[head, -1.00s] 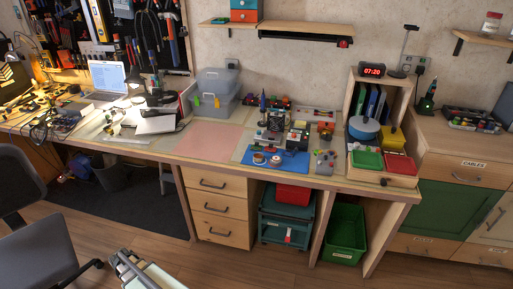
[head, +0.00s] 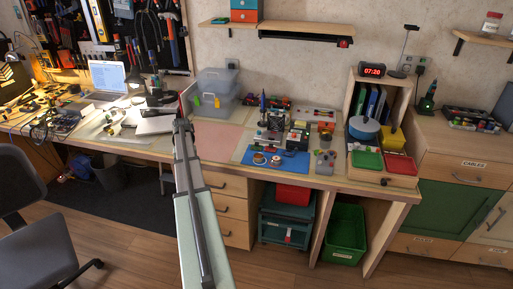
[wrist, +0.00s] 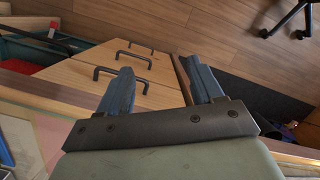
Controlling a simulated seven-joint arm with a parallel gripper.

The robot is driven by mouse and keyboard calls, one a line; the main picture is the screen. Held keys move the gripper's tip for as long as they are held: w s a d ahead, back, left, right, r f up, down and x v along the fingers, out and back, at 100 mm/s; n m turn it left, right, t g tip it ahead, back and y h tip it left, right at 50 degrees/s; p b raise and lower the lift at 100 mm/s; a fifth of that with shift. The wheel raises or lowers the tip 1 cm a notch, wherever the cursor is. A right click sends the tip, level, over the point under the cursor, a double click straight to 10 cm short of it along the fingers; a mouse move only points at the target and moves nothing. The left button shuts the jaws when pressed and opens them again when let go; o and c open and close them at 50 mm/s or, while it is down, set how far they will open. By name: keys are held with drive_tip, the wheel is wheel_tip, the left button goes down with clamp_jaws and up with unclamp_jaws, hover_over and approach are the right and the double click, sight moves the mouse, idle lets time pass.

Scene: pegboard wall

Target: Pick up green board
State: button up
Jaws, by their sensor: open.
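I cannot pick out a green board with certainty. A dark electronics board (head: 64,119) with cables lies on the left part of the workbench; its colour is hard to tell. My gripper (wrist: 158,65) shows in the wrist view with its two blue-grey fingers apart and nothing between them. It is in front of the bench edge, with drawer fronts and the floor beyond it. In the head view my arm rises from the bottom centre to the bench front, left of the pink mat (head: 219,136).
Several small items stand around a blue mat (head: 275,160). A green tray (head: 368,161) and a red tray (head: 400,165) sit at the bench's right end. Drawers (head: 232,207) are below; a chair (head: 40,215) is at left.

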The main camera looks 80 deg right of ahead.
drive_tip(key=s+d+r+m, duration=0.1)
drive_tip(key=s+d+r, duration=0.2)
drive_tip(key=d, duration=0.1)
drive_tip(key=s+d+r, duration=0.2)
drive_tip(key=s+d, duration=0.2)
drive_tip(key=d, duration=0.1)
drive_tip(key=s+d+r+m+h, duration=0.1)
drive_tip(key=s+d+r, duration=0.2)
drive_tip(key=s+d, duration=0.1)
drive_tip(key=shift+s+d+r+m+t, duration=0.2)
drive_tip(key=shift+d+r+m+t, duration=0.1)
drive_tip(key=shift+d+r, duration=0.05)
drive_tip(key=s+d+r+m+h, duration=0.1)
drive_tip(key=s+d+r, duration=0.35)
drive_tip(key=s, duration=0.25)
drive_tip(key=s+d+r+m, duration=0.2)
drive_tip(key=s+d+r, duration=0.1)
drive_tip(key=s+d, duration=0.3)
hover_over(257, 143)
drive_tip(key=f, duration=0.8)
drive_tip(key=shift+s+a, duration=0.1)
drive_tip(key=shift+a, duration=0.25)
drive_tip(key=shift+d+f, duration=0.15)
drive_tip(key=shift+f, duration=1.25)
drive_tip(key=shift+d+f, duration=0.1)
drive_tip(key=shift+f, duration=1.3)
drive_tip(key=c, duration=0.7)
